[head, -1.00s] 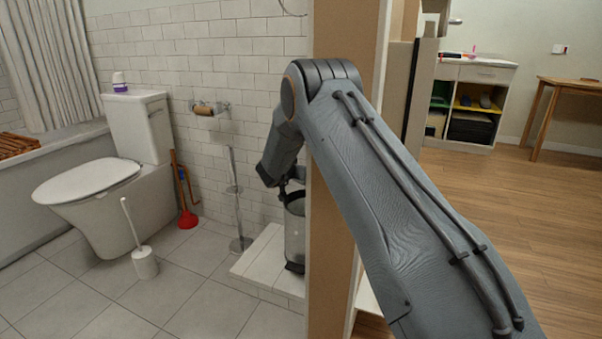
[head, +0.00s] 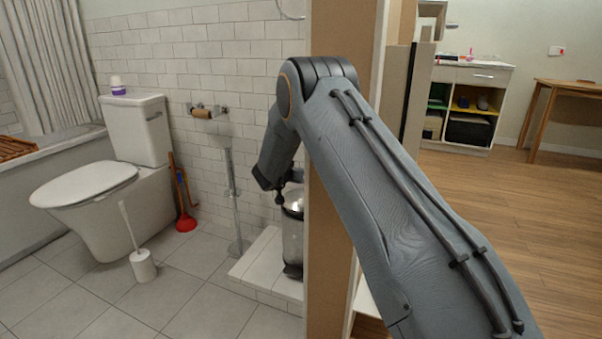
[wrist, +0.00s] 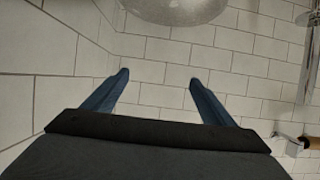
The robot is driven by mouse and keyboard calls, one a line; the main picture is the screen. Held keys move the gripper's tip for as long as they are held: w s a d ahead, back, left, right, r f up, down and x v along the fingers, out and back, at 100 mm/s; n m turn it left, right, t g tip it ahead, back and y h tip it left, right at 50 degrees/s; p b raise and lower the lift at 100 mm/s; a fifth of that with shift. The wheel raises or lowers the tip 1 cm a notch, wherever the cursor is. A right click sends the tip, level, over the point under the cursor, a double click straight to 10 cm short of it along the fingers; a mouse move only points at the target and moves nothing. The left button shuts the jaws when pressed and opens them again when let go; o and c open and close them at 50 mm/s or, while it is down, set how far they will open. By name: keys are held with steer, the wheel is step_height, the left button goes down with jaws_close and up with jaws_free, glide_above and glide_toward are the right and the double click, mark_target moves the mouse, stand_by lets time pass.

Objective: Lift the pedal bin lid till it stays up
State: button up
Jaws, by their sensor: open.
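The pedal bin (head: 292,243) is a slim grey metal cylinder standing on the white tiled step, partly cut off by the partition edge. Its shiny domed lid (head: 294,204) appears to lie down on the body. In the wrist view the rounded metal lid (wrist: 175,8) shows at the top edge, mostly out of frame. My gripper (wrist: 158,78) is open, with two blue fingers apart and nothing between them. The lid is beyond the fingertips, with no contact visible. In the head view my wrist hangs just above and beside the bin; the fingers are hard to make out there.
The wooden partition edge (head: 330,230) stands right beside the bin and my arm. A tiled wall is behind. A metal stand (head: 232,200), red plunger (head: 186,222), toilet brush (head: 142,265) and toilet (head: 100,195) are to the left. The floor tiles in front are clear.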

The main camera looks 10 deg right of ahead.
steer(key=p+v, duration=0.1)
steer(key=v, duration=0.5)
steer(key=shift+s, duration=0.15)
steer(key=shift+a+r, duration=0.1)
